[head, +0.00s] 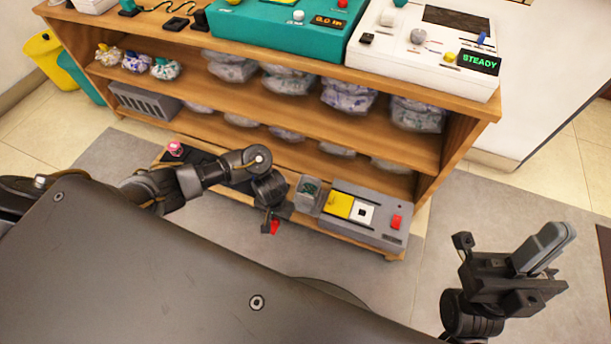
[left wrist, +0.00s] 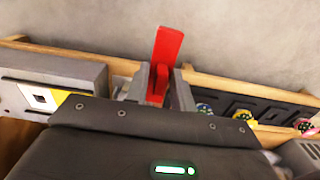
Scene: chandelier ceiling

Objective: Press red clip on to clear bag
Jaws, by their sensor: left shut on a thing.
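My left gripper (head: 270,218) is shut on a red clip (left wrist: 166,55). The clip stands up from between the two grey fingers in the left wrist view. In the head view the red clip (head: 274,228) shows small below the gripper, in front of the low shelf. Several clear bags with coloured contents (head: 348,98) lie on the shelves behind. A small greyish container with green contents (head: 309,190) is on the low shelf, right of my left gripper; whether it holds a clear bag cannot be told. My right gripper (head: 545,248) is at the far right, its grey fingers together and empty.
A grey device (head: 375,228) with yellow and white squares and a red switch stands on the low shelf. A black tray (head: 205,165) and a pink-topped item (head: 175,149) lie left. A grey crate (head: 145,102) stands higher up. Floor is clear between my grippers.

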